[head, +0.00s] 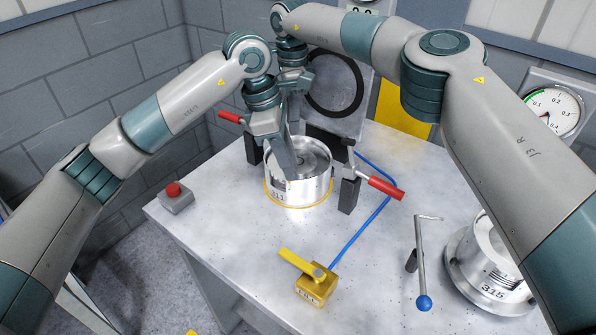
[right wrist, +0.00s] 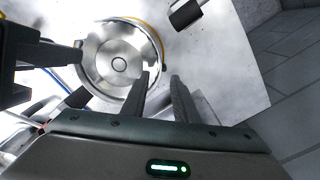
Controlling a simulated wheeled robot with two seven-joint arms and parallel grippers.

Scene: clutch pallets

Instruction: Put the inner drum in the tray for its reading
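A shiny metal drum marked 311 (head: 313,191) stands upright on the table between two clamps, with a yellow band around its foot. In the right wrist view I look down into its round open top (right wrist: 105,50). My left gripper (head: 287,170) points down over the drum's near left side. Its fingers show edge-on, so their gap is hidden. My right gripper is mostly behind the left one in the head view. A second drum marked 315 (head: 492,281) sits at the right.
Red-handled clamps (head: 384,187) flank drum 311. A yellow lever block (head: 315,289), a blue hose (head: 357,237), a blue-knobbed crank (head: 421,265) and a red button (head: 174,191) are on the table (head: 220,225). A dial gauge (head: 552,111) is at right. The front left table is clear.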

